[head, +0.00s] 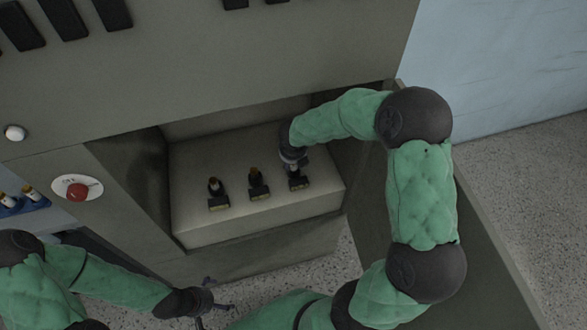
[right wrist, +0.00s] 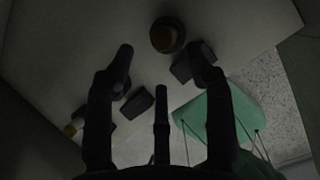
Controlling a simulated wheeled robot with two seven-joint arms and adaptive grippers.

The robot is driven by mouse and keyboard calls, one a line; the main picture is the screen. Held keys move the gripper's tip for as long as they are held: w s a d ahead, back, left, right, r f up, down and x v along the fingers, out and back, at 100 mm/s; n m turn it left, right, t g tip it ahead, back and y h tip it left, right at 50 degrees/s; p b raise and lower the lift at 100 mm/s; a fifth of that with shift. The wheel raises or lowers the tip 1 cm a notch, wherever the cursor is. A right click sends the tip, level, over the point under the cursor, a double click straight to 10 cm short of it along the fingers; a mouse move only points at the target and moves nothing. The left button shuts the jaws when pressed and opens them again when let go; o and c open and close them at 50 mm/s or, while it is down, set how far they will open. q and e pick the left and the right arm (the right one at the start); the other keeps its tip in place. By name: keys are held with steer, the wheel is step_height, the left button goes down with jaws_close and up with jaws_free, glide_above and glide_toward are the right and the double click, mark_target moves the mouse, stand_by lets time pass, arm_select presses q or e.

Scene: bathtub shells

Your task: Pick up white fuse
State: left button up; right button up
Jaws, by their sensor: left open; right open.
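Two small fuses (head: 214,186) and (head: 255,178) with amber tops and dark bases stand upright in the open compartment; the left one shows a pale band. My right gripper (head: 295,166) reaches into the compartment over the rightmost dark holder (head: 299,184) and hides whatever stands there. In the right wrist view its fingers (right wrist: 162,60) are spread and empty, with a round amber-topped fuse (right wrist: 166,37) just beyond the tips. Whether they touch is unclear. White-bodied fuses (head: 30,193) stand at the far left. My left gripper (head: 222,306) is open and empty, low in front of the cabinet.
A blue holder (head: 38,203) carries the fuses at the far left. The compartment's pale floor (head: 200,228) has walls at left, right and back. An open panel (head: 480,255) stands at right.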

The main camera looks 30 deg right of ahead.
mark_target(294, 166)
steer(key=shift+d+b+x, duration=0.15)
steer(key=shift+b+x, duration=0.8)
steer(key=shift+x, duration=0.55)
steer(key=shift+d+b+x, duration=0.15)
steer(key=shift+b+x, duration=0.75)
steer(key=shift+x, duration=0.65)
steer(key=shift+s+r, duration=0.1)
steer(key=shift+s, duration=0.05)
steer(key=shift+c, duration=0.6)
jaws_close()
